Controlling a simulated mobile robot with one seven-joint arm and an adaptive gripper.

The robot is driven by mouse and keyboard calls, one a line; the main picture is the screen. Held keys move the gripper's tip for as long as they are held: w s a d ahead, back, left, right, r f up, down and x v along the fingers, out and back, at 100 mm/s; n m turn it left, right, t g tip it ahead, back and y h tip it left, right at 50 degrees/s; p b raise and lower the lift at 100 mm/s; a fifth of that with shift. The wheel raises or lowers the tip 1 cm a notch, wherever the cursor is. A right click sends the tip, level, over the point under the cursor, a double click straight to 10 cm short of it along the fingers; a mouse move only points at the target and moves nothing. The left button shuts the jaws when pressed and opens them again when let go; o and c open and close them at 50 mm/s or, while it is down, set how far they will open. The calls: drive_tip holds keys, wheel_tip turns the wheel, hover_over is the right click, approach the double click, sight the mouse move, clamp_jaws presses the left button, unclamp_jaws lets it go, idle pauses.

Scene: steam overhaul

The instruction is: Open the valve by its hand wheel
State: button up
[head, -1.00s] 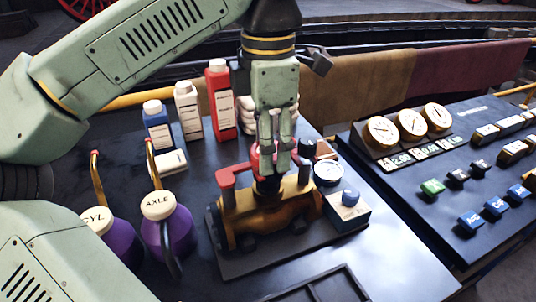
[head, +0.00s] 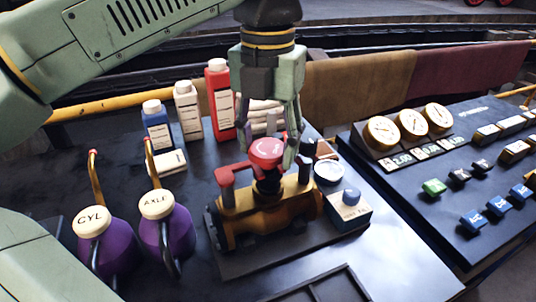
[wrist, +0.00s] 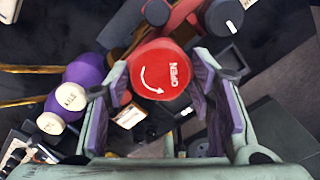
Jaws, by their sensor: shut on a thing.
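The valve's red hand wheel (head: 266,152) is a round cap on top of the brass valve body (head: 262,212). In the wrist view the wheel (wrist: 160,72) shows white "OPEN" lettering and a curved arrow. My gripper (head: 268,158) points down over the valve, with one finger on each side of the wheel. It is shut on the wheel, its fingertips (wrist: 160,78) at the rim to the left and right. The far side of the wheel is partly hidden in the head view.
Two purple oil cans (head: 176,232) stand left, and bottles (head: 220,100) behind. A control panel (head: 440,185) lies farther right. A dark tray (head: 318,286) lies in front.

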drive_tip(key=shift+a+n, duration=0.1)
drive_tip(key=shift+n, duration=0.3)
drive_tip(key=shift+r+n+p, duration=0.1)
drive_tip(key=shift+n+p, duration=0.3)
drive_tip(key=shift+n, duration=0.7)
drive_tip(key=shift+s+n, duration=0.1)
drive_tip(key=shift+n, duration=1.5)
